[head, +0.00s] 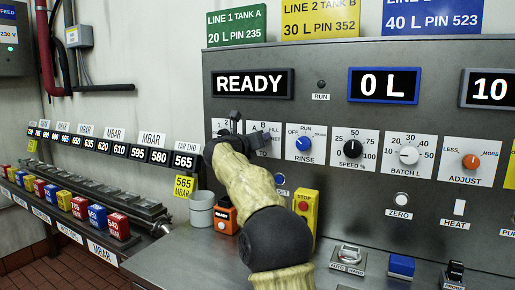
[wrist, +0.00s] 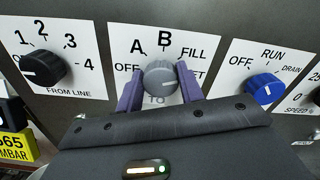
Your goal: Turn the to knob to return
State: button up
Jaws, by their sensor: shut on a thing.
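The grey TO knob (wrist: 160,80) is in the middle of the wrist view, on a white plate with OFF, A, B and FILL around it. A partly hidden label ending in "ET" is at its right. The knob's pale pointer line appears to face up toward B; its exact setting is hard to tell. My gripper (wrist: 159,76) has its two purple fingers on either side of the knob and is shut on it.
The black FROM LINE knob (wrist: 45,67) is at the left and the blue RINSE knob (wrist: 263,89) at the right, both close by. The panel displays (head: 252,84) read READY and 0 L. A yellow stop box (head: 304,208) stands below the panel.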

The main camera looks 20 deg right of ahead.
jog(key=shift+f+m+b, duration=0.15)
jog(key=shift+m+b, duration=0.45)
jog(key=shift+m, duration=0.4)
jog(key=shift+f+m+b, duration=0.15)
jog(key=shift+m+b, duration=0.45)
jog(key=shift+m, duration=0.4)
jog(key=o, duration=1)
jog(key=shift+r, duration=0.15)
jog(key=shift+s+a, duration=0.1)
jog(key=b+v, duration=0.2)
jog(key=v, duration=1.5)
